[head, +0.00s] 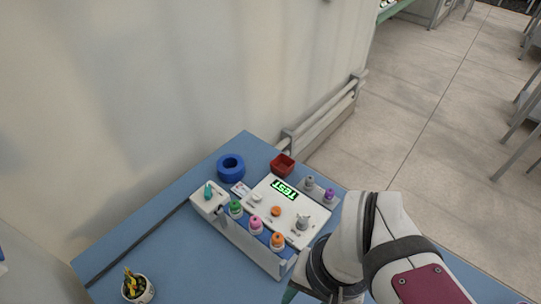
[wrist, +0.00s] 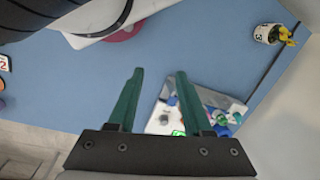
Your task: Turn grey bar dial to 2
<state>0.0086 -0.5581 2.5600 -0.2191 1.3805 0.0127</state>
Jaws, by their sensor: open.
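The grey bar dial (head: 303,222) sits at the near right of a white panel (head: 262,226) with a lit green TEST display (head: 285,190). Its setting is too small to read. In the wrist view the panel (wrist: 208,97) is partly hidden behind my right finger, and a grey knob (wrist: 171,101), which looks like this dial, shows between the fingers. My gripper (wrist: 160,72) has two green fingers spread apart with nothing between them. In the head view only a green fingertip of it shows low in the frame, near the panel's near right corner and apart from the dial.
An orange knob (head: 276,211) and a white one (head: 256,198) share the panel. Green, pink and orange-capped bottles stand along its near side. A potted cactus (head: 137,288) stands left; the blue table between is clear.

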